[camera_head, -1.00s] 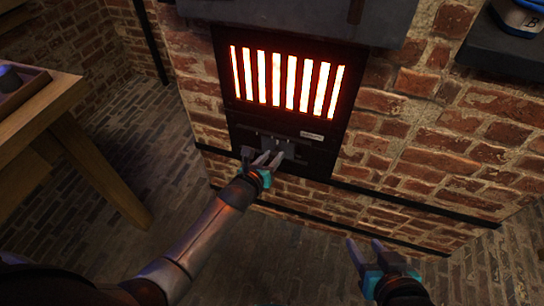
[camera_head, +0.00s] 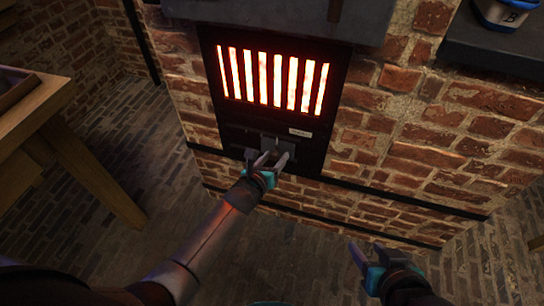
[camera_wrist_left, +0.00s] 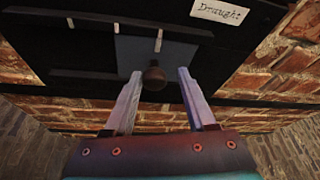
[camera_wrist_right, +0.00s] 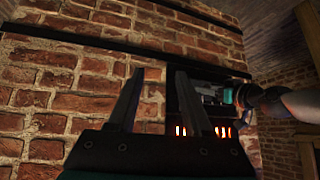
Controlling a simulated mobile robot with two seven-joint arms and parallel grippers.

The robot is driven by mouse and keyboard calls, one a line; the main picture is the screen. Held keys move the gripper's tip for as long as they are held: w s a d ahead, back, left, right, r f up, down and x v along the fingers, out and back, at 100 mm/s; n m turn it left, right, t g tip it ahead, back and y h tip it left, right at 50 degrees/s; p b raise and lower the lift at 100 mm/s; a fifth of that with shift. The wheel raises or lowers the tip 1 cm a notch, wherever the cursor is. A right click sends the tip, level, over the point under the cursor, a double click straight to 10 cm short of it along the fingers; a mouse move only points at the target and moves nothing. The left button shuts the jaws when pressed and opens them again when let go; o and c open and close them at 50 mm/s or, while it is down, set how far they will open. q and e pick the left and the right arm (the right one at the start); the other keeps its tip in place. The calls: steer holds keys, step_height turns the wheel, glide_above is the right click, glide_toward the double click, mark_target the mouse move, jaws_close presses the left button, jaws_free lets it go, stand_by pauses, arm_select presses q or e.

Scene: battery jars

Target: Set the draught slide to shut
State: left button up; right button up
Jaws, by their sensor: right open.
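The draught slide is a grey plate (camera_wrist_left: 125,50) with a round dark knob (camera_wrist_left: 154,78), set in the black stove front under the glowing grate. A label reading "Draught" (camera_wrist_left: 222,12) is to the right of the plate in the left wrist view, and pale marks show along the track above it. My left gripper (camera_head: 272,160) is at the slide. In the left wrist view its two fingers (camera_wrist_left: 160,74) are apart, one either side of the knob, with a visible gap on the right. My right gripper (camera_head: 366,252) is open and empty, away from the stove; it also shows in the right wrist view (camera_wrist_right: 157,75).
The glowing barred grate (camera_head: 272,78) is above the slide. Brick wall (camera_head: 400,150) surrounds the stove front. A wooden table (camera_head: 50,110) stands at the left. A jar marked B (camera_head: 507,12) sits on a dark ledge (camera_head: 480,55) at upper right.

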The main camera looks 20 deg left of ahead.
arm_select(q)
steer(key=shift+o, duration=1)
steer(key=shift+a, duration=0.1)
steer(key=shift+s+a+r+p, duration=0.1)
steer(key=shift+s+r+p, duration=0.1)
steer(key=shift+s+p, duration=0.2)
steer(key=p+v, duration=0.1)
steer(key=v, duration=0.1)
steer(key=shift+s+r+p, duration=0.1)
steer(key=shift+s+p, duration=0.2)
arm_select(e)
steer(key=s+d+g+h, duration=0.2)
steer(key=s+d+g, duration=0.1)
steer(key=d, duration=0.1)
arm_select(q)
steer(key=p, duration=0.5)
glide_toward(274, 157)
steer(key=shift+v, duration=2.7)
arm_select(e)
step_height(274, 157, down, 11)
steer(key=s+g, duration=0.2)
steer(key=s, duration=0.1)
arm_select(q)
steer(key=shift+s+f, duration=0.15)
steer(key=shift+f, duration=0.15)
arm_select(e)
steer(key=shift+f, duration=0.1)
